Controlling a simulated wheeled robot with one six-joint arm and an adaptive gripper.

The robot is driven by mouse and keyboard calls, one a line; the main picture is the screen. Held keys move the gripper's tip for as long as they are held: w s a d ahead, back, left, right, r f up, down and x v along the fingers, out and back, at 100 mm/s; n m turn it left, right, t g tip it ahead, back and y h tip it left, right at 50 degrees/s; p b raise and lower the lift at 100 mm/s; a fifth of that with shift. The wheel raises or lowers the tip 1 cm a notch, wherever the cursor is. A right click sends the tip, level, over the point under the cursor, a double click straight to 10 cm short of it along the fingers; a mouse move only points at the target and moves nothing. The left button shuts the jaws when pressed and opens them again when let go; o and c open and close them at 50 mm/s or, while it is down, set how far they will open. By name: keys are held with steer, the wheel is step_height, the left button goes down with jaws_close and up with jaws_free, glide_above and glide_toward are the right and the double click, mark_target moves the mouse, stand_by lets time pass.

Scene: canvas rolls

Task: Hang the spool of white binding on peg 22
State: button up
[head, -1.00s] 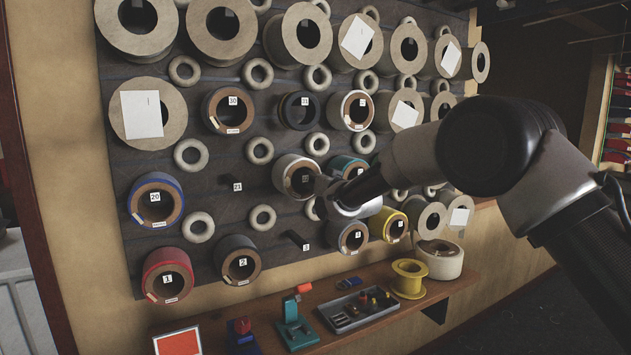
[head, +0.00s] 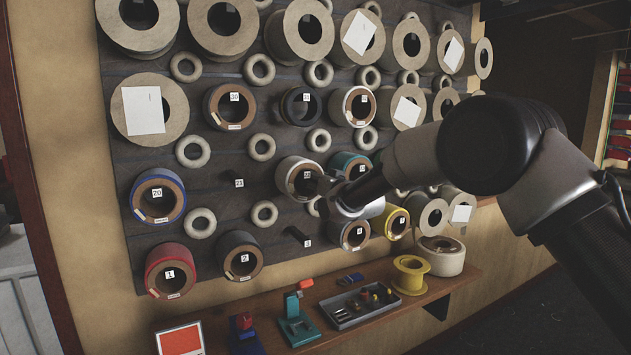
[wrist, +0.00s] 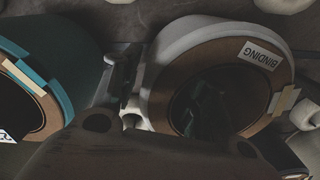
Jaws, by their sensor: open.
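The spool of white binding (head: 285,174) hangs on the wall board, between the bare peg 21 and the teal-rimmed spool (head: 341,162). A small number plate shows inside its bore, too small to read surely. In the wrist view the white spool (wrist: 168,62) shows a brown face and an upside-down BINDING label. My gripper (head: 327,187) is open at the spool's right side in the head view. In the wrist view one finger stands between the white and teal spools, and a dark finger shape shows in front of the bore. Contact with the wall of the spool cannot be told.
Bare peg 21 (head: 238,183) and bare peg 3 (head: 298,237) stick out from the board. Spools on pegs 4 (head: 348,241) and 5 (head: 390,216) hang below my gripper. A shelf (head: 270,330) below holds a tray (head: 340,321) and a yellow spool (head: 410,284).

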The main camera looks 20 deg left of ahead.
steer(key=shift+s+a, duration=0.2)
steer(key=v, duration=1.2)
steer(key=shift+w+d, duration=0.15)
steer(key=shift+w, duration=0.05)
